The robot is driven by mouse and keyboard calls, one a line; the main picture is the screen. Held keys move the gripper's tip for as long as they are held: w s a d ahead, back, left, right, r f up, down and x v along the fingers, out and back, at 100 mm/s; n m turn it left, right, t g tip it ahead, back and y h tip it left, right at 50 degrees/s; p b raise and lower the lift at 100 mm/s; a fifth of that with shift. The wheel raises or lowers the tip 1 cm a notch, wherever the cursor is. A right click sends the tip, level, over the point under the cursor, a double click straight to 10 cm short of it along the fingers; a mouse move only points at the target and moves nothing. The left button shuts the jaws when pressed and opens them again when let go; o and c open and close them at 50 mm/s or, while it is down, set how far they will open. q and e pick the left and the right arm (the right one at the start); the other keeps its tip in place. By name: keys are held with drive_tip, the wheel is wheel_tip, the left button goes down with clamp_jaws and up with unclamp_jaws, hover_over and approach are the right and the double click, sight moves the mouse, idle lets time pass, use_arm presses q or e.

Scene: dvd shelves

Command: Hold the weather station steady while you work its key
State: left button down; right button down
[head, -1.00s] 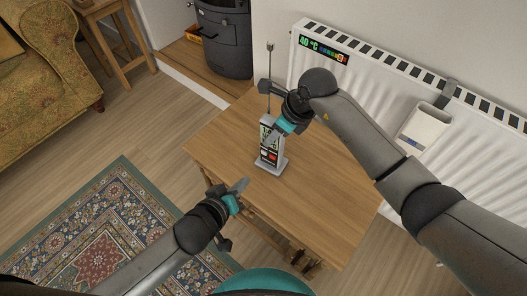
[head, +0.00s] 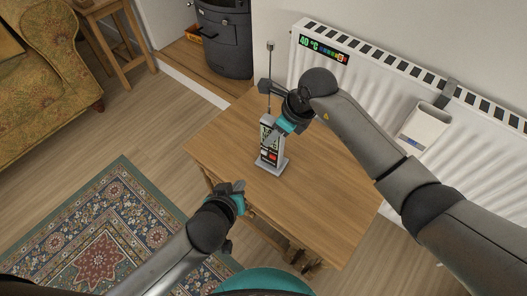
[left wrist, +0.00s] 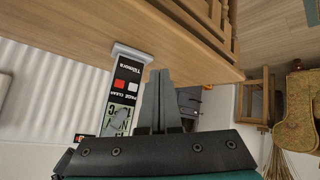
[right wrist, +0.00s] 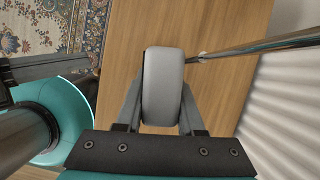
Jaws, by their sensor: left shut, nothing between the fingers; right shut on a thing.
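The weather station (head: 268,152) stands upright on the wooden table, a slim grey unit with a display, a red key, a white key and a tall antenna (head: 270,70). In the left wrist view its front (left wrist: 126,92) shows the red and white keys below the display. My right gripper (head: 281,127) is shut on its upper part from above; the right wrist view shows the grey top (right wrist: 163,88) between the fingers. My left gripper (head: 238,190) is shut and empty, in front of the station by the table's near edge, apart from the keys. In the left wrist view its closed fingertips (left wrist: 160,75) show beside the station.
The wooden table (head: 315,190) is otherwise bare on top. A white radiator (head: 390,90) stands behind it, with a white box (head: 424,127) hung on it. A dark stove (head: 224,40) is at the back, and a patterned rug (head: 100,235) lies at left.

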sight(262, 154)
use_arm(q)
drive_tip(key=shift+w+d, duration=0.6)
drive_tip(key=shift+w, duration=0.55)
drive_tip(key=shift+w+d, duration=0.65)
drive_tip(key=shift+w, duration=0.5)
drive_tip(key=shift+w+d, duration=0.6)
drive_tip(key=shift+w, duration=0.55)
drive_tip(key=shift+w+d, duration=0.2)
drive_tip(key=shift+w, duration=0.15)
drive_tip(key=shift+w+d, duration=0.2)
drive_tip(key=shift+w, duration=0.15)
drive_tip(key=shift+s+a, duration=0.4)
drive_tip(key=shift+s, duration=0.35)
drive_tip(key=shift+s+a, duration=0.4)
drive_tip(key=shift+s, duration=0.35)
drive_tip(key=shift+s+a, duration=0.4)
drive_tip(key=shift+s, duration=0.3)
drive_tip(key=shift+s+a, duration=0.4)
drive_tip(key=shift+s, duration=0.35)
